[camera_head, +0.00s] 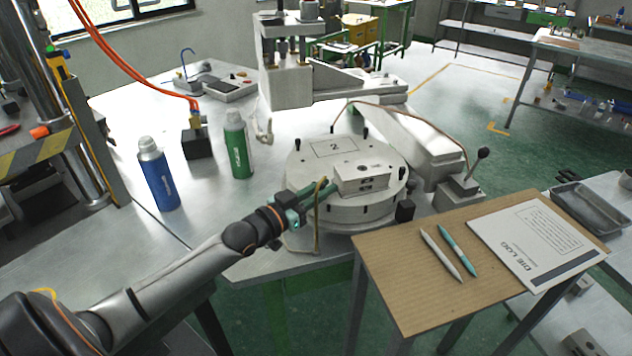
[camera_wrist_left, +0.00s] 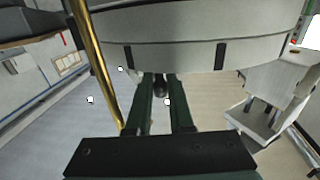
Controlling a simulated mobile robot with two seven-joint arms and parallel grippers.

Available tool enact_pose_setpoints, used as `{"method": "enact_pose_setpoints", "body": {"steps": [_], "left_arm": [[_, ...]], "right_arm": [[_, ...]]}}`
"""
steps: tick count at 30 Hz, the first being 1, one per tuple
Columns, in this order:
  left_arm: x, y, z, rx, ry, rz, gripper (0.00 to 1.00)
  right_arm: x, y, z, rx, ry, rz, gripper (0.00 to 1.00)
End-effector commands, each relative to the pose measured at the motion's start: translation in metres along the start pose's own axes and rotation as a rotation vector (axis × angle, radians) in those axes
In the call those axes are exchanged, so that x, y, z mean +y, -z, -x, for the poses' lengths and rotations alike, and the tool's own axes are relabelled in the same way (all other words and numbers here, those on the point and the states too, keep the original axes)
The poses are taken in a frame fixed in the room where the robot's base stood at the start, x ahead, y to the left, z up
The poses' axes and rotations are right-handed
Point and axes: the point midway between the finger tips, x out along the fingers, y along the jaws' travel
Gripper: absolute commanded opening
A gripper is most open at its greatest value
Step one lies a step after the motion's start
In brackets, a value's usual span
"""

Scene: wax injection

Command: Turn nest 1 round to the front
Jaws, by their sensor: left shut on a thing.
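The round pale turntable (camera_head: 300,165) stands on the grey bench, with a plate marked "2" (camera_head: 335,147) on the far part of its top. A metal mould block (camera_head: 360,180) sits on its near side. No "1" mark is readable. My left gripper (camera_head: 312,194) reaches in at the turntable's near left edge. In the left wrist view, the gripper (camera_wrist_left: 161,88) has its fingers shut on a dark peg (camera_wrist_left: 161,82) just by the turntable's rim (camera_wrist_left: 180,55). In the head view the fingers hide this peg. My right gripper is not in view.
A brass rod (camera_head: 317,225) stands close beside my left fingers; it also shows in the left wrist view (camera_wrist_left: 97,70). A green bottle (camera_head: 237,146) and a blue bottle (camera_head: 157,175) stand to the left. A brown board (camera_head: 395,290) with pens and a booklet is at front right.

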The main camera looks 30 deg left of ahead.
Motion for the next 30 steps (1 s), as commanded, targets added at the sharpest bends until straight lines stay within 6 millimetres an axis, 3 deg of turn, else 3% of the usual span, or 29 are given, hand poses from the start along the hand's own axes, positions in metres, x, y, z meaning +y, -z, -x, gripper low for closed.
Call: {"method": "enact_pose_setpoints", "body": {"steps": [6, 7, 9, 20, 30], "left_arm": [[-0.001, 0.001, 0.000, 0.003, 0.001, -0.003, 0.00], [-0.001, 0.001, 0.000, 0.003, 0.001, -0.003, 0.23], [-0.001, 0.001, 0.000, 0.003, 0.001, -0.003, 0.31], [-0.001, -0.001, 0.004, 0.000, 0.001, -0.003, 0.32], [-0.001, -0.002, 0.046, -0.002, 0.001, -0.002, 0.32]], "right_arm": [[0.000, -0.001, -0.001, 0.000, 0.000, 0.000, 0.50], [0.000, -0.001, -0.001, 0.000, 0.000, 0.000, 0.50], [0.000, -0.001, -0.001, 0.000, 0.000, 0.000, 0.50], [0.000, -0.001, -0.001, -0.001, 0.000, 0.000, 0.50], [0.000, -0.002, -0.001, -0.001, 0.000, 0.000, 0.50]]}}
